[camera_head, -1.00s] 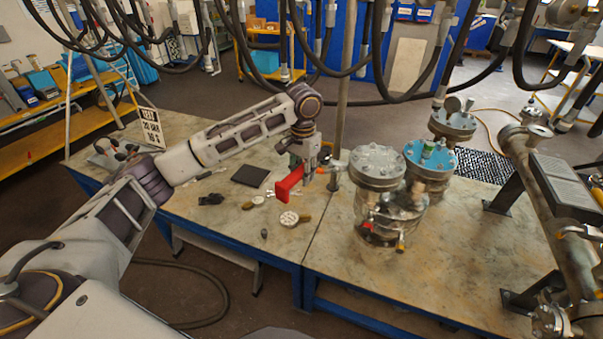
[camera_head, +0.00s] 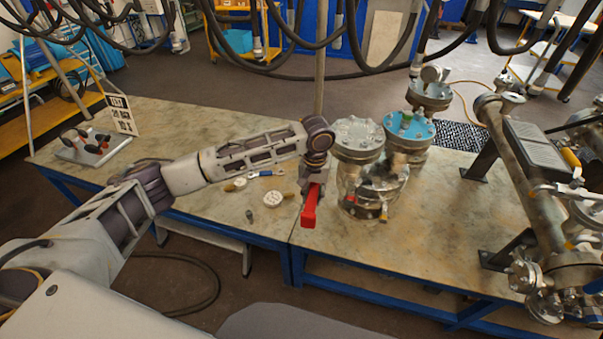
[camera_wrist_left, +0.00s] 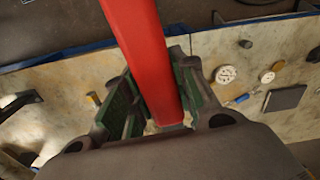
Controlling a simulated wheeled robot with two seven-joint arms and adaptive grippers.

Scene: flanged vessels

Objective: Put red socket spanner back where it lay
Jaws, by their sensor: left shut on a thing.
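The red socket spanner (camera_head: 310,207) hangs from my left gripper (camera_head: 312,186), above the table near the seam between its two tops. In the left wrist view the spanner (camera_wrist_left: 142,50) runs between the green-padded fingers of the gripper (camera_wrist_left: 155,100), which are shut on it. Its far end passes out of the top of that view. The place where it lay cannot be told from these frames. My right gripper is not in view.
A black flat box (camera_wrist_left: 285,98) shows in the wrist view. The table front (camera_head: 400,245) is clear.

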